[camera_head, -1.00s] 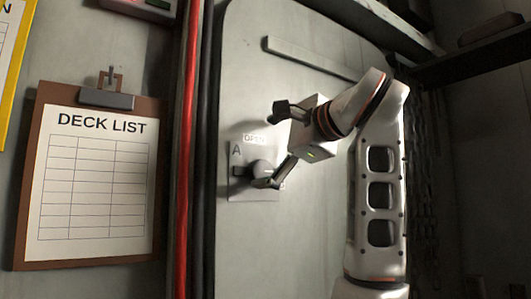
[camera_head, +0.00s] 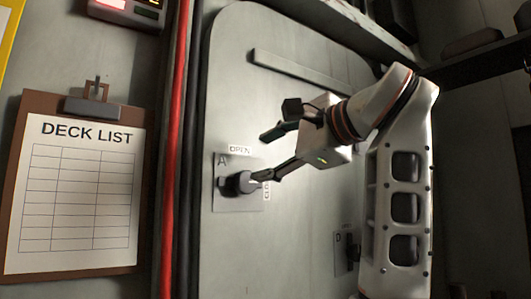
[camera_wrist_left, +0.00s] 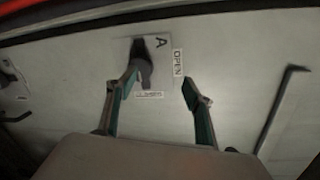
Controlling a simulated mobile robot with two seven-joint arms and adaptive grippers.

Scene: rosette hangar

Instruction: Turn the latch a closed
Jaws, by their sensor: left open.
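Latch A (camera_head: 238,184) is a dark knob with a short handle on a grey plate (camera_head: 238,205), fixed to a pale panel. An OPEN label (camera_head: 240,149) is above it and a CLOSED label (camera_head: 266,190) to its right. In the wrist view the latch handle (camera_wrist_left: 143,67) points down at the CLOSED label (camera_wrist_left: 150,94), with the OPEN label (camera_wrist_left: 178,62) to the right. My left gripper (camera_head: 259,157) is open and empty. Its lower fingertip is close by the handle; I cannot tell if they touch. The wrist view shows both fingers (camera_wrist_left: 160,78), the left one overlapping the handle.
A second latch plate marked D (camera_head: 342,252) is lower right, partly behind my arm. A bar (camera_head: 300,72) crosses the upper panel. Red and black cables (camera_head: 175,150) run left of the panel, and a DECK LIST clipboard (camera_head: 75,200) hangs further left.

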